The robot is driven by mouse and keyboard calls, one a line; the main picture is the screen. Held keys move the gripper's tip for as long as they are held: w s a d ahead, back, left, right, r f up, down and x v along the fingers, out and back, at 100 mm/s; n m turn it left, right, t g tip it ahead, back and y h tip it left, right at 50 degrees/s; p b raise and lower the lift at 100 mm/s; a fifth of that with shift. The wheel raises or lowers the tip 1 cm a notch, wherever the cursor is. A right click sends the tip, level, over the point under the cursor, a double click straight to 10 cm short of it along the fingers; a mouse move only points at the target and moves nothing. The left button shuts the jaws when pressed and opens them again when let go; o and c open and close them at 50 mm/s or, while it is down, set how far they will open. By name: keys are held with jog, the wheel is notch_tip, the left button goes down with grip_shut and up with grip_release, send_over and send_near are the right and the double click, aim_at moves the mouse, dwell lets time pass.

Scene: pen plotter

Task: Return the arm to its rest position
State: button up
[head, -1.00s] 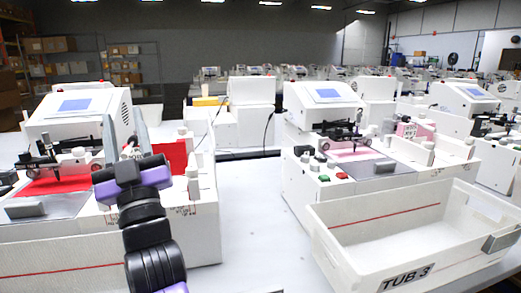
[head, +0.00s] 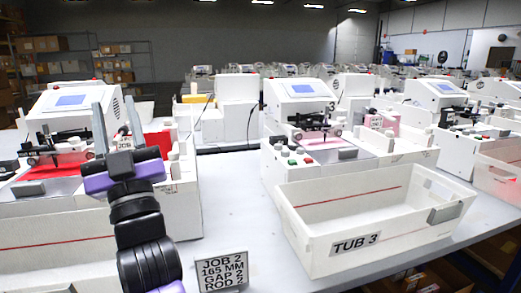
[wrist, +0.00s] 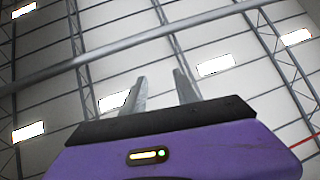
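My gripper (head: 114,130) is raised on my black and purple arm at the left of the head view, in front of the left white plotter (head: 65,105). Its two grey fingers point up and stand apart with nothing between them. In the wrist view the fingers (wrist: 162,95) are also spread and empty, with the ceiling behind them. My arm hides part of the left plotter and its red sheet (head: 158,143).
A white tub marked TUB 3 (head: 400,232) stands at the table's right front. A sign reading JOB 2 (head: 222,271) stands near the front edge. Another plotter (head: 305,100) stands behind the tub. Bare table (head: 235,205) lies between the plotters.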

jog(key=s+d+f+m+g+h+p, duration=0.1)
jog(key=s+d+f+h+p, duration=0.1)
jog(key=s+d+f, duration=0.5)
jog(key=s+d+f+m+g+h+p, duration=0.1)
jog(key=s+d+f+h, duration=0.1)
jog(key=d+f, duration=0.8)
jog(key=s+d+f+m+h+p, duration=0.1)
jog(key=s+d+f+h+p, duration=0.1)
jog(key=s+d+f, duration=0.5)
jog(key=s+d+f+m+g+h+p, duration=0.1)
jog(key=s+d+f+g+h+p, duration=0.1)
jog(key=s+d, duration=0.4)
jog(key=s+d+f+m+g+h+p, duration=0.2)
jog(key=s+d+h, duration=0.2)
jog(key=s+d, duration=0.3)
jog(key=s+d+f+m+g+h+p, duration=0.2)
jog(key=s+d, duration=0.4)
jog(key=s, duration=0.7)
jog(key=shift+s+d+f+g+h+p, duration=0.15)
jog(key=shift+d+f+g+h+p, duration=0.15)
jog(key=shift+d+f+g+h, duration=0.1)
